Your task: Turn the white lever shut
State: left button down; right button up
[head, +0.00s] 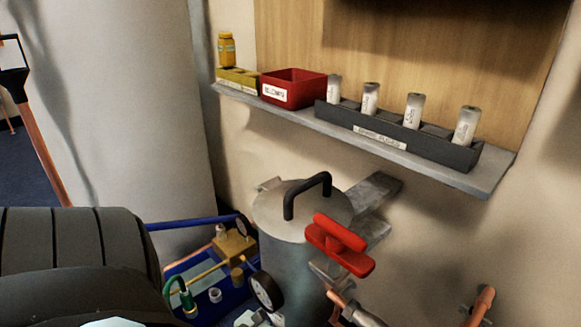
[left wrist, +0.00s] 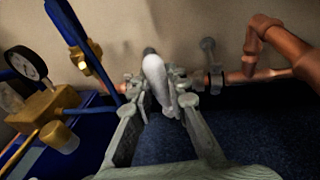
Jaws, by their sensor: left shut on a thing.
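The white lever (left wrist: 155,72) shows in the left wrist view, with its rounded end toward the camera. It is between the two fingers of my left gripper (left wrist: 163,95), which is shut on it. A copper pipe (left wrist: 275,75) with fittings runs to the right behind the fingers. I cannot make out the white lever or the left gripper in the head view, where my dark arm covers the lower left. My right gripper is in neither view.
A red valve handle (head: 340,245) sits beside a grey canister (head: 300,215) with a black handle. A shelf (head: 300,125) holds a red bin (head: 293,86) and several white cylinders.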

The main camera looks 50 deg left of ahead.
pick_arm(q)
jog(key=shift+d+f, duration=0.1)
jog(key=shift+d, duration=0.2)
jog(key=c, duration=1.6)
grip_release()
jog(key=shift+o, duration=0.7)
jog(key=shift+a, duration=0.1)
jog(key=shift+a, duration=0.1)
